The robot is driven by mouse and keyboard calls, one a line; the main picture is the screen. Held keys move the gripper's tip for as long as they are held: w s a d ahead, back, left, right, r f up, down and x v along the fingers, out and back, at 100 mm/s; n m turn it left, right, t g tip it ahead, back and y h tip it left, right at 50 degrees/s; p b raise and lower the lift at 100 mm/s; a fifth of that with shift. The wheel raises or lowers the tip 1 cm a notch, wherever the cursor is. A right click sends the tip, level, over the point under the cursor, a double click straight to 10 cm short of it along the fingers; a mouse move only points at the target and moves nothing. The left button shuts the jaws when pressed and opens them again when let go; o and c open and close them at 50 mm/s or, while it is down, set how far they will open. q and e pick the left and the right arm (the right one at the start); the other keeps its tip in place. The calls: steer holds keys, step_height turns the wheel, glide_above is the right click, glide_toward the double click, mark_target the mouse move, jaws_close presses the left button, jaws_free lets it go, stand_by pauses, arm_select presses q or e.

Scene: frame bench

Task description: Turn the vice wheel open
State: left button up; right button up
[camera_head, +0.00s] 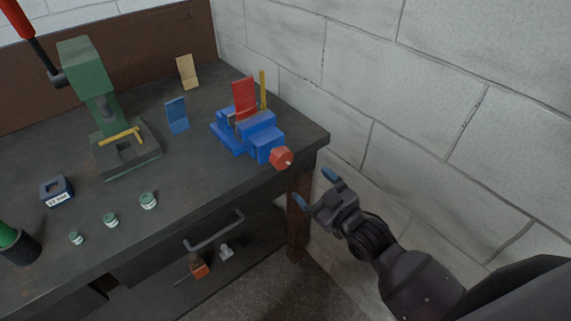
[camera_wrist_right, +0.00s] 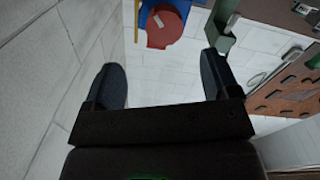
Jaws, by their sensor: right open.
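The blue vice (camera_head: 240,133) is at the right end of the dark workbench. Its red wheel (camera_head: 281,157) faces the front right of the bench. A red plate (camera_head: 244,98) stands upright at the vice's jaws, with a thin yellow strip (camera_head: 263,88) behind it. My right gripper (camera_head: 315,188) is open and empty, off the bench's right corner, a little below and to the right of the wheel and apart from it. In the right wrist view the wheel (camera_wrist_right: 166,26) shows beyond the open fingers (camera_wrist_right: 164,80). My left gripper is not in view.
A green press (camera_head: 95,80) stands at the back left of the bench (camera_head: 195,165). A blue plate (camera_head: 177,116) and a tan plate (camera_head: 187,71) stand near the vice. Small jars (camera_head: 148,201) sit at the front. A block wall (camera_head: 440,100) borders the right side.

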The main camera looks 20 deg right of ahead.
mark_target(285, 162)
steer(key=w+a+m, duration=0.1)
steer(key=w, duration=0.1)
steer(key=w+a+m, duration=0.1)
steer(key=w, duration=0.2)
steer(key=w+a+m, duration=0.1)
steer(key=w, duration=0.2)
steer(key=shift+w+a+r+y, duration=0.25)
steer(key=shift+y, duration=0.05)
steer(key=shift+w+a, duration=0.2)
steer(key=shift+w, duration=0.4)
